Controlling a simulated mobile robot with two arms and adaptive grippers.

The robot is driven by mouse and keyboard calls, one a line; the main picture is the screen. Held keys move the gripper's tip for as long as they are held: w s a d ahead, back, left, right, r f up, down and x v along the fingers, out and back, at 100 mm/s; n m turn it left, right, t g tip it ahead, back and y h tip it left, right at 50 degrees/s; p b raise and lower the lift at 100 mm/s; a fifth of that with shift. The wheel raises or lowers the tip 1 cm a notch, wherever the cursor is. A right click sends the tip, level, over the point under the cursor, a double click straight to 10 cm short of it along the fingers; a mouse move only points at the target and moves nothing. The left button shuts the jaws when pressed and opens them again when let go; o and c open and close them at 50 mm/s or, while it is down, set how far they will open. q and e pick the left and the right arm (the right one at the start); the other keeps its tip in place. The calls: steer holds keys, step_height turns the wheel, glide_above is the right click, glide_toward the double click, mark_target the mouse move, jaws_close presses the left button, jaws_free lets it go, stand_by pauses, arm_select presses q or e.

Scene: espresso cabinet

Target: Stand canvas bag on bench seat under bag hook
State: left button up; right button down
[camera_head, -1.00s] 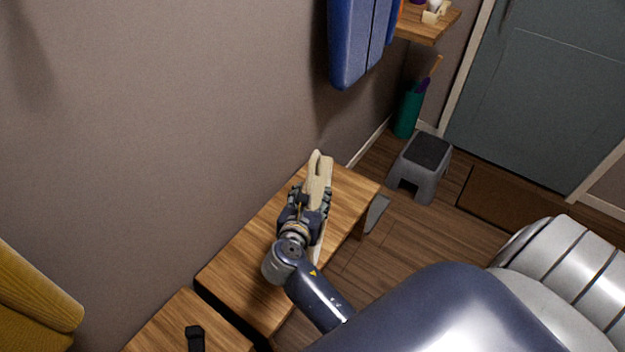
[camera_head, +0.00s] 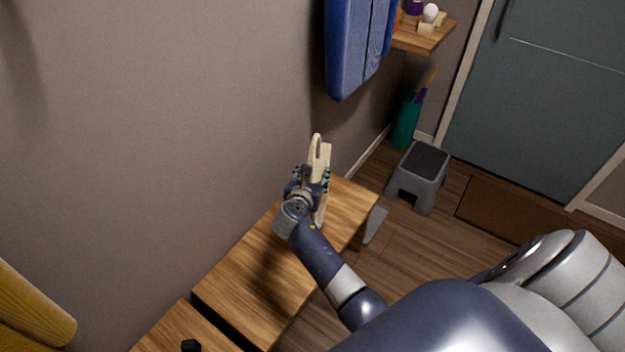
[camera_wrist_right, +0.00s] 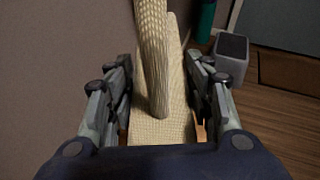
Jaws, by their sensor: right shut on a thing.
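The cream canvas bag (camera_head: 325,160) is upright at the far end of the wooden bench seat (camera_head: 262,262), close to the wall. Its looped handle stands up at the top. My right gripper (camera_head: 312,178) is shut on the bag near its top. In the right wrist view the bag (camera_wrist_right: 160,128) sits between the two fingers, with the strap rising in front. The bag's underside is hidden by my wrist, so I cannot tell whether it touches the seat. I cannot make out the bag hook. My left gripper is not in view.
A blue garment (camera_head: 355,50) hangs on the wall beyond the bag. A grey step stool (camera_head: 418,178) and a green holder (camera_head: 405,122) stand on the floor past the bench. A yellow cloth (camera_head: 32,310) hangs at lower left.

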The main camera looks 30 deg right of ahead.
steer(key=shift+w+f, duration=0.1)
steer(key=shift+f, duration=0.5)
steer(key=c, duration=0.8)
jaws_free()
steer(key=shift+f, duration=0.15)
steer(key=shift+o, duration=0.2)
steer(key=shift+s+a+r, duration=0.15)
steer(key=shift+s+r, duration=0.05)
steer(key=shift+r, duration=0.05)
steer(key=p+v, duration=0.1)
steer(key=v, duration=1)
steer(key=shift+s+a, duration=0.25)
steer(key=shift+s, duration=0.05)
